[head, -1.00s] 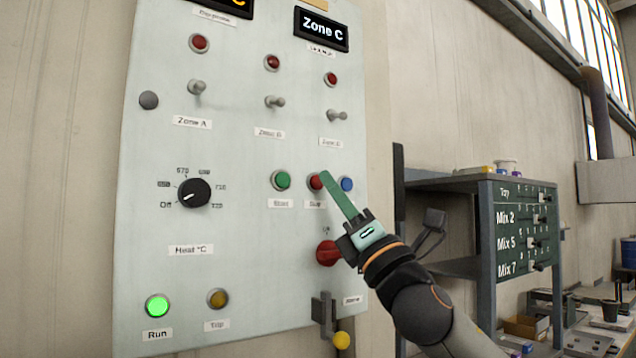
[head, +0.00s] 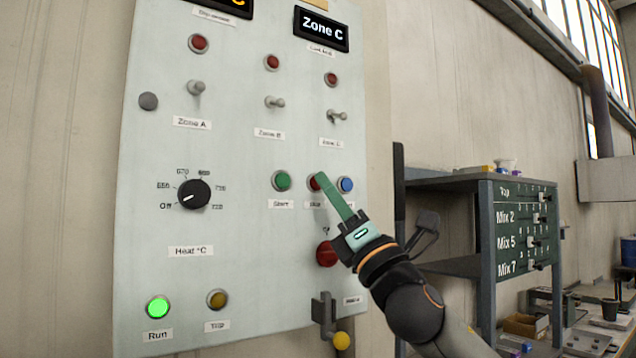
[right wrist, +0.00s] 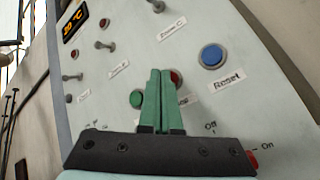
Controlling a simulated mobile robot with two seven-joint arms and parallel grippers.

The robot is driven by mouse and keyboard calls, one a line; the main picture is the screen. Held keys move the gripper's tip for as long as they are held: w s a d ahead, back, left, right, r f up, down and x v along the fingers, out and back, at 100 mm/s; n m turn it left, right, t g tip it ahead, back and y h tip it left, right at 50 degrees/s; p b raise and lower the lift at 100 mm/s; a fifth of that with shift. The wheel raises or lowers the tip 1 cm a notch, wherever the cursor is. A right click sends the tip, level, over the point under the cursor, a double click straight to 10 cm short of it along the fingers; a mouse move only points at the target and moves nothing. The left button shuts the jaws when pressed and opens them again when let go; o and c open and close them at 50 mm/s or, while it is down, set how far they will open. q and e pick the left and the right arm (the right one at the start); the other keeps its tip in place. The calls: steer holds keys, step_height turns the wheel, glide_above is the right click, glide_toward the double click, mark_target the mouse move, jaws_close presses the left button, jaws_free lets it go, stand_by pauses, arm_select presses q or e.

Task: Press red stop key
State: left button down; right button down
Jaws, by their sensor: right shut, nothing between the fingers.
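The red stop key (head: 314,183) sits on the pale control panel (head: 240,235) between the green start button (head: 283,181) and the blue reset button (head: 346,184). My right gripper (head: 322,176) is shut and empty, its green fingers pointing at the panel with the tips over the stop key. The fingers hide part of the key and its label. In the right wrist view the closed fingers (right wrist: 160,75) stand beside the red key (right wrist: 176,78), partly covering it. Whether the tips touch the key I cannot tell. My left gripper is not in view.
A red rotary switch (head: 326,253) is just below my right gripper, partly behind it. A heat dial (head: 194,194), toggle switches and a lit green run lamp (head: 157,307) are also on the panel. A dark shelf unit (head: 485,225) stands right of my arm.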

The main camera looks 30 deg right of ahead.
steer(key=shift+w, duration=0.3)
steer(key=shift+s, duration=0.15)
stand_by(0.5)
steer(key=shift+s, duration=0.6)
steer(key=shift+s, duration=0.1)
steer(key=shift+s+d, duration=0.15)
steer(key=shift+s, duration=1.05)
steer(key=shift+s+d, duration=0.1)
steer(key=shift+s, duration=1.1)
